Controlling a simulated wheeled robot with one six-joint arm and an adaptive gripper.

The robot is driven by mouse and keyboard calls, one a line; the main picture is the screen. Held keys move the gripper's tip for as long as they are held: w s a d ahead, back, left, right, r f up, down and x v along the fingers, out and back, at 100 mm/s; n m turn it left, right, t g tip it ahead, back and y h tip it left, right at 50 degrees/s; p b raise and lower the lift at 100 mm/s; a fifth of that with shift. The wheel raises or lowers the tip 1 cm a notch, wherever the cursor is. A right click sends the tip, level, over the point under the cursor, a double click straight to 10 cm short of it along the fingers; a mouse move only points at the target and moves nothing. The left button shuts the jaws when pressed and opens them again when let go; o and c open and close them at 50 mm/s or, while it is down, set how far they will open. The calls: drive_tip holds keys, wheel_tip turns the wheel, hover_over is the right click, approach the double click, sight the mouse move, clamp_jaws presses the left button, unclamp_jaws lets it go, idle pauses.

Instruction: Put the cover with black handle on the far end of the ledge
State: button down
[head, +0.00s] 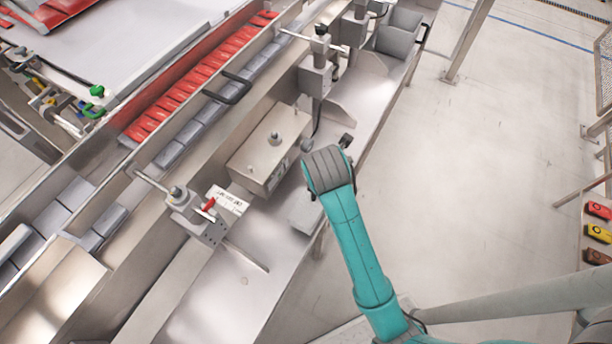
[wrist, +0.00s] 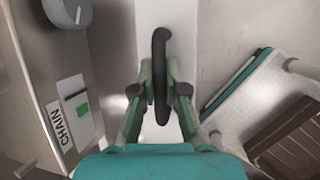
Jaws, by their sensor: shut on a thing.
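My gripper (wrist: 160,84) is shut on the upright black handle (wrist: 161,45) in the wrist view, one finger on each side of it. The pale cover (wrist: 182,14) lies under the handle, partly hidden by the fingers. In the head view a pale grey block, seemingly this cover (head: 303,214), sits on the near side of the metal ledge (head: 352,108), just below the end of my arm. My gripper and the handle are hidden there behind my wrist. I cannot tell whether the cover is resting on the ledge or slightly raised.
A metal box (head: 256,163) with a knob stands beside the cover; its side shows a CHAIN label (wrist: 57,128). Clamp posts (head: 318,75) and a grey bin (head: 398,36) stand farther along the ledge. Another black handle (head: 232,92) is on the conveyor rail. Open floor (head: 480,150) lies right.

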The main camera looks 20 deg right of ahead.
drive_tip(key=shift+w+a+f, duration=0.7)
drive_tip(key=shift+w+f, duration=0.15)
drive_tip(key=shift+w, duration=0.15)
drive_tip(key=shift+w+a+f, duration=0.7)
drive_tip(key=shift+w+f, duration=0.15)
drive_tip(key=shift+w, duration=0.1)
drive_tip(key=c, duration=1.2)
unclamp_jaws()
drive_tip(key=shift+f, duration=0.15)
